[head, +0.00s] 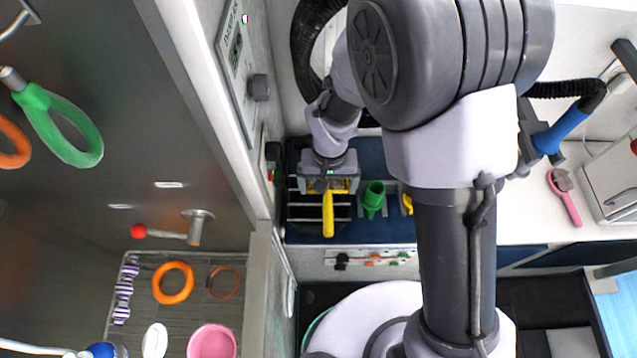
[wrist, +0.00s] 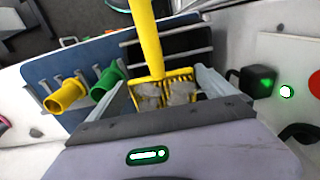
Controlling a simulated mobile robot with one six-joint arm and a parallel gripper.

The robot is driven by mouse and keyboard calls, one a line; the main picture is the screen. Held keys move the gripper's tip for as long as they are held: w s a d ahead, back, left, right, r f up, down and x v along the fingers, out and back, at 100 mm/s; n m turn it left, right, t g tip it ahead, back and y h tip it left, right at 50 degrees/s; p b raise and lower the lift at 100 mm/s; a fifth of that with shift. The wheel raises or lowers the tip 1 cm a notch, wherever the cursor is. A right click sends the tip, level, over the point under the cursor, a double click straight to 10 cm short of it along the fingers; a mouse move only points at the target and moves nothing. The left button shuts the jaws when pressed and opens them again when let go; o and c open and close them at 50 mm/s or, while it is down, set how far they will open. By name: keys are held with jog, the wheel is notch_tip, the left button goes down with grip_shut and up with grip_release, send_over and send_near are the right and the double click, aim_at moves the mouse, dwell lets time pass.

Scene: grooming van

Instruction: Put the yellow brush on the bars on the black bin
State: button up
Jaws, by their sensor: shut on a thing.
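The yellow brush (head: 328,215) is in my gripper (head: 328,183), its handle pointing toward the bottom of the head view. In the wrist view the brush handle (wrist: 147,38) runs up and away, and its wide toothed head, with grey stuff in it, lies between the fingers of my gripper (wrist: 166,92). The black bin (head: 304,228) is beneath the brush at the left end of the blue counter. Pale bars (head: 300,205) cross the bin; they also show in the wrist view (wrist: 188,31). I cannot tell whether the brush touches the bars.
A green holder (head: 373,197) and a yellow holder (head: 407,204) stand right of the bin. A grey wall panel with a knob (head: 259,87) rises close on the left. A pink-handled brush (head: 566,200) lies on the white counter at the right.

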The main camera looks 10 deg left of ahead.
jog(key=shift+w+a+f, duration=0.1)
jog(key=shift+w+a, duration=0.3)
jog(key=shift+a, duration=0.2)
jog(key=shift+w+a+f, duration=0.1)
jog(key=shift+w+a, duration=0.3)
jog(key=shift+a, duration=0.2)
notch_tip(320, 180, down, 4)
jog(key=shift+r+b, duration=0.2)
jog(key=shift+b, duration=0.4)
jog(key=shift+r, duration=0.1)
jog(key=o, duration=1)
